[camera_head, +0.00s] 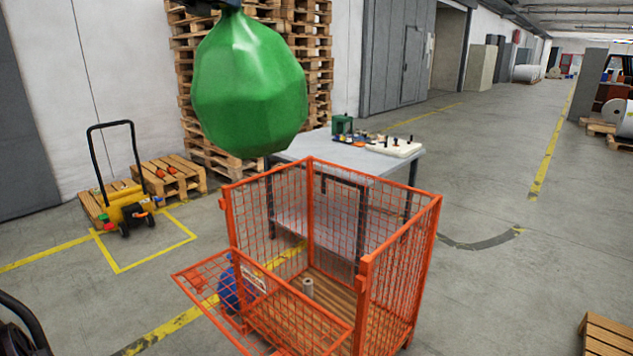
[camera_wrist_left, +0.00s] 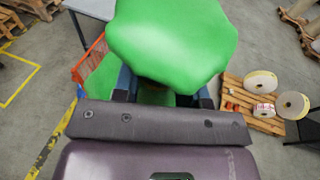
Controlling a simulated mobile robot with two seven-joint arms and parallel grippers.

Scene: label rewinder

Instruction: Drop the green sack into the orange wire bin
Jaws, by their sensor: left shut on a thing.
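The green sack (camera_head: 248,85) hangs full and rounded from my left gripper (camera_head: 216,4) at the top of the head view. In the left wrist view the sack (camera_wrist_left: 172,42) bulges in front of my left gripper (camera_wrist_left: 165,94), which is shut on it; the gripped part is mostly hidden. The orange wire bin (camera_head: 365,262) stands on the floor lower in the head view, with its front flap tilted outward. The sack shows higher than the bin's rim and apart from it. A strip of the bin (camera_wrist_left: 90,62) shows left of the sack in the wrist view. My right gripper is out of view.
A grey table (camera_head: 350,160) with small items stands behind the bin. A blue object (camera_head: 230,287) and a small grey cylinder (camera_head: 307,287) show through the mesh.

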